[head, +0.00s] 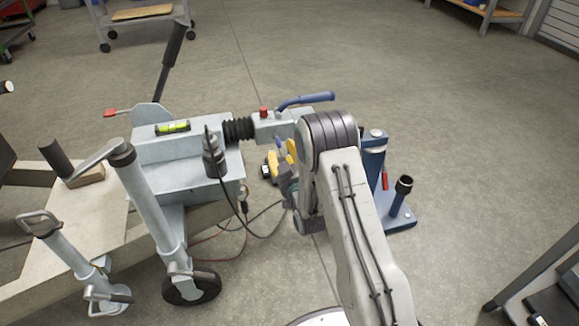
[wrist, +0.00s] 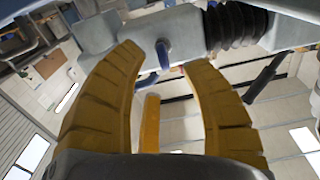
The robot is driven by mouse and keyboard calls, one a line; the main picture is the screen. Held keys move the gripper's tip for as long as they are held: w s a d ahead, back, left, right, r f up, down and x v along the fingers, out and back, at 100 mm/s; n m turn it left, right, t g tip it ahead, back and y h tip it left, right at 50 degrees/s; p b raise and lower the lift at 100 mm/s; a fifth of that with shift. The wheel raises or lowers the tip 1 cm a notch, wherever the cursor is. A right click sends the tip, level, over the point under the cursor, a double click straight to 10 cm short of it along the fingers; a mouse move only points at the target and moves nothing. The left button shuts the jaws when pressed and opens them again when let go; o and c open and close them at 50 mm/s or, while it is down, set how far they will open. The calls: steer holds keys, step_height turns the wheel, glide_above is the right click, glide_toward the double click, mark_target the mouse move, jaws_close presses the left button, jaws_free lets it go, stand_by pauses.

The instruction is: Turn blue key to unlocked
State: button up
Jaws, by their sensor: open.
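The blue key (wrist: 163,54) shows in the wrist view on the side of the grey coupler (wrist: 172,25), between the fingertips of my gripper (wrist: 164,58). The yellow fingers stand apart on either side of it, with visible gaps, and hold nothing. In the head view a small blue piece, probably the key (head: 279,142), shows below the coupler (head: 270,126), close to my open gripper (head: 281,153). My arm hides part of the coupler there. I cannot tell the key's turned position or read any lock mark.
A blue coupler handle (head: 305,100) and a red knob (head: 263,112) sit on top of the coupler. A black bellows (head: 239,129) and a hanging cable plug (head: 213,158) are to the left. A blue stand (head: 402,215) is to the right. Open floor lies beyond.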

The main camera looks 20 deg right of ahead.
steer(key=shift+s, duration=2.95)
steer(key=s+r+g+p, duration=0.2)
steer(key=r+g+p, duration=0.1)
steer(key=r+p, duration=0.9)
steer(key=s+r+g+p, duration=0.3)
steer(key=r+p, duration=0.5)
steer(key=r, duration=0.7)
steer(key=s+r+g+p, duration=0.8)
steer(key=s+r+p, duration=1.4)
steer(key=s+r, duration=0.4)
steer(key=shift+s+r+g, duration=0.3)
steer(key=shift+s+r, duration=0.1)
steer(key=shift+s, duration=0.95)
steer(key=shift+a, duration=0.1)
